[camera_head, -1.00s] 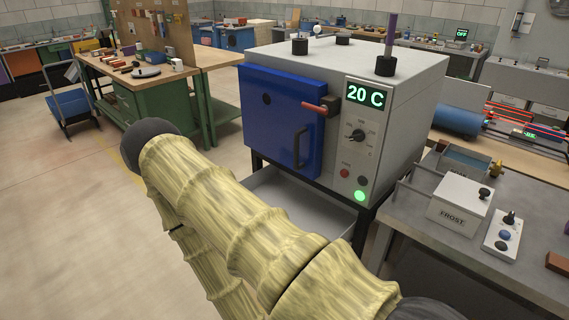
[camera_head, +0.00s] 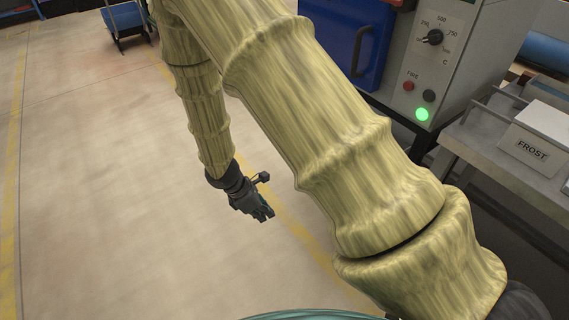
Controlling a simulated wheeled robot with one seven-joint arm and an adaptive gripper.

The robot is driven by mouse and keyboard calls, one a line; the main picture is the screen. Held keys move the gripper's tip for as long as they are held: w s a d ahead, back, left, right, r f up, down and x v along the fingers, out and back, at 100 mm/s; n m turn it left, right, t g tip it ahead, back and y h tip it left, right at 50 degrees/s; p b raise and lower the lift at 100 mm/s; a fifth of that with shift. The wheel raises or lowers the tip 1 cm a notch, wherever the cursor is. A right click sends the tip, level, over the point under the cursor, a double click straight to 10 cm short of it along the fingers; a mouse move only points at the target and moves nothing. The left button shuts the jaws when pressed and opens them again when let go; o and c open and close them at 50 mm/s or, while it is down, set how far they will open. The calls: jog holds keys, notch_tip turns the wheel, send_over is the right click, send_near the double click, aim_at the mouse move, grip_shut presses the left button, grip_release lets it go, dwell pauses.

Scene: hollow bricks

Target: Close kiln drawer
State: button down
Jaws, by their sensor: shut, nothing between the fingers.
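The grey kiln (camera_head: 492,45) stands at the upper right, cut off by the top edge. Its blue door (camera_head: 345,38) with a dark handle looks closed. The kiln drawer, low under the kiln, is hidden behind my sleeved arm, so its present position cannot be seen. My gripper (camera_head: 264,214) hangs left of the arm's near part, over open floor, pointing down and to the right. It is shut and empty, well apart from the kiln.
A metal bench (camera_head: 505,182) with a white FROST box (camera_head: 540,140) stands at the right, close to the kiln. A blue cart (camera_head: 125,18) is at the top left. The floor (camera_head: 90,180) at the left is clear, with yellow lines.

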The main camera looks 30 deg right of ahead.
jog(key=w+d+r+n+t+h+b, duration=0.35)
jog(key=w+r+h, duration=0.25)
jog(key=w+r, duration=0.65)
jog(key=d+r+b+x, duration=0.1)
jog(key=r+x, duration=0.1)
jog(key=x, duration=1.1)
jog(key=shift+s+d+g, duration=0.25)
jog(key=shift+d+g, duration=0.15)
jog(key=shift+g, duration=0.05)
jog(key=shift+n, duration=0.25)
